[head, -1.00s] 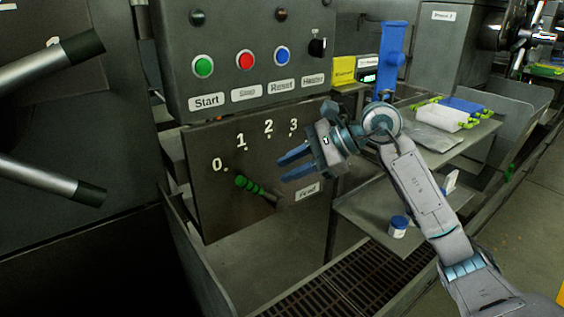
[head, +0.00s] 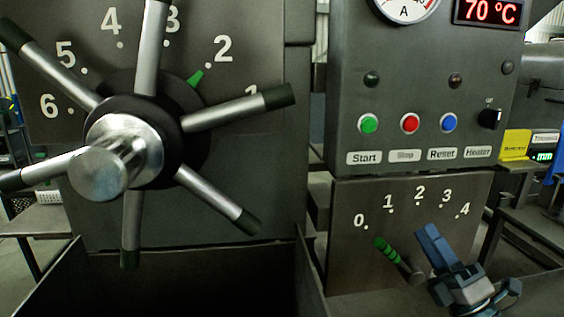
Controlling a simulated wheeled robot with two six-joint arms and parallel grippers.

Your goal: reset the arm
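My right gripper (head: 437,240) is at the lower right of the head view, just right of the green-handled feed lever (head: 392,254). Its blue fingers point up and to the left, in front of the 0 to 4 dial panel (head: 345,250). The fingers look close together, but the angle hides whether there is a gap. The lever stands apart from the fingers and leans up toward the left, between the 0 and 1 marks. My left gripper is not in view.
A large spoked handwheel (head: 128,150) with a green pointer near 2 fills the left. The control box has green (head: 368,124), red (head: 410,123) and blue (head: 449,122) buttons, a black heater knob (head: 490,118), and a display (head: 490,11) reading 70 °C. A dark trough lies below.

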